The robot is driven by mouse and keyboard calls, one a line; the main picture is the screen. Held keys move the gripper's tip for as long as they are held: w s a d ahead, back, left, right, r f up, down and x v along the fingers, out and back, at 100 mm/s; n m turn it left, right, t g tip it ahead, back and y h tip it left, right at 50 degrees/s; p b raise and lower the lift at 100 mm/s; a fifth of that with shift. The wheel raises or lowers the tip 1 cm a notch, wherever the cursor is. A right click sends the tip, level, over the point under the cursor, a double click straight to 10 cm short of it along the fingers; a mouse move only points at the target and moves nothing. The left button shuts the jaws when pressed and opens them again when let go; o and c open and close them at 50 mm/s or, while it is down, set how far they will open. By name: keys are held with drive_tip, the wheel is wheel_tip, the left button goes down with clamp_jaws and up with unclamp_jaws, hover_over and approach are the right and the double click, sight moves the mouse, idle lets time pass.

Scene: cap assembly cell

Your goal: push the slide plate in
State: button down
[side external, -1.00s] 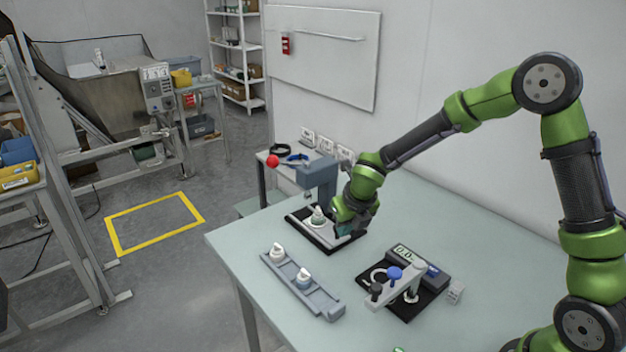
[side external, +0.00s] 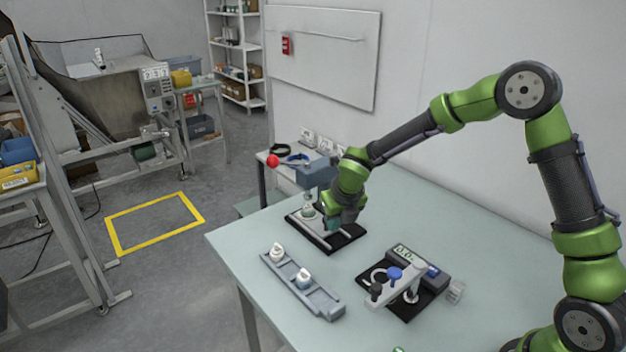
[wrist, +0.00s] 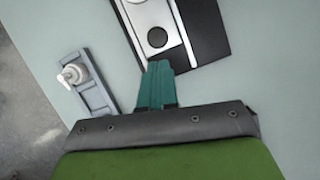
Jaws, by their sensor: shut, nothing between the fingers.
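The press (side external: 316,173) stands at the back left of the table, with a red ball knob on its lever. Its black base (side external: 345,241) carries the pale metal slide plate (side external: 318,231). My gripper (side external: 333,224) is shut and empty, low at the plate's outer end. In the wrist view its teal fingertips (wrist: 158,66) meet or nearly meet the end of the slide plate (wrist: 150,14), beside a dark round hole. My gripper hides part of the plate in the side view.
A grey rack (side external: 303,287) with two white-capped bottles stands at the table's front left; it also shows in the wrist view (wrist: 97,99). A black-based gauge device (side external: 408,288) stands to its right, near a small pale block (side external: 456,291).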

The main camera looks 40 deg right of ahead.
drive_tip(key=shift+s+a+r, duration=0.1)
drive_tip(key=shift+s+a, duration=0.15)
drive_tip(key=shift+s, duration=0.7)
drive_tip(key=d+v, duration=0.1)
drive_tip(key=v, duration=0.9)
drive_tip(key=s+r+n+t+y, duration=0.1)
drive_tip(key=s+r+n, duration=0.2)
drive_tip(key=s+n, duration=0.4)
drive_tip(key=s+r+n+t+y, duration=0.1)
drive_tip(key=s+r+n, duration=0.2)
drive_tip(key=s+n, duration=0.4)
drive_tip(key=s+a+r+n+t+y, duration=0.1)
drive_tip(key=s+r+n, duration=0.2)
drive_tip(key=n, duration=1.7)
drive_tip(key=s, duration=0.4)
drive_tip(key=shift+r+n, duration=0.3)
